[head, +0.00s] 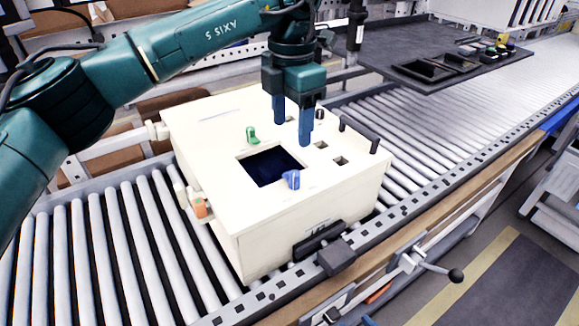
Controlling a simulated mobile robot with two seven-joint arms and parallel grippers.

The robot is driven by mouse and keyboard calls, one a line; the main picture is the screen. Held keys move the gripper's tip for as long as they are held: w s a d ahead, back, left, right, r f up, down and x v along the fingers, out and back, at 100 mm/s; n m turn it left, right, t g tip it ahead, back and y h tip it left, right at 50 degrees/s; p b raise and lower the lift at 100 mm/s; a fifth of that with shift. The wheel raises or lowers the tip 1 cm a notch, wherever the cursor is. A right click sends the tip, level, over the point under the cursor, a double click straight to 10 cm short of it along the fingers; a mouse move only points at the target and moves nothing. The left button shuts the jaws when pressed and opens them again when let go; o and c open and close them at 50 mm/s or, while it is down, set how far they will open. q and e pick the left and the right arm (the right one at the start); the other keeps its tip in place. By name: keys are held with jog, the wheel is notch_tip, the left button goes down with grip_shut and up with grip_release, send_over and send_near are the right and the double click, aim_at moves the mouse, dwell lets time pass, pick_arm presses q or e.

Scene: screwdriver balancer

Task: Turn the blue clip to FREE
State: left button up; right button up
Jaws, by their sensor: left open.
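The blue clip (291,179) sits on top of the cream box (205,130), at the front right edge of its dark square opening (270,166). A green clip (252,134) stands at the back left edge of the same opening. My left gripper (292,134) comes down from above, with its two blue fingers apart and nothing between them. It is above the box top, behind and slightly right of the blue clip, and apart from it. Any FREE marking near the clip is too small to read. My right gripper is not in view.
The box rests on a roller conveyor (110,235). Black pegs (357,138) and small square holes are on the box's right side. An orange part (199,206) is on its left side. A black clamp block (336,256) is at its front. A dark tray table (400,45) stands behind.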

aim_at(291, 177)
pick_arm(q)
notch_tip(291, 177, down, 11)
jog(key=shift+f+p, duration=0.15)
jog(key=shift+p, duration=0.5)
jog(key=shift+c, duration=0.3)
jog(key=c, duration=0.9)
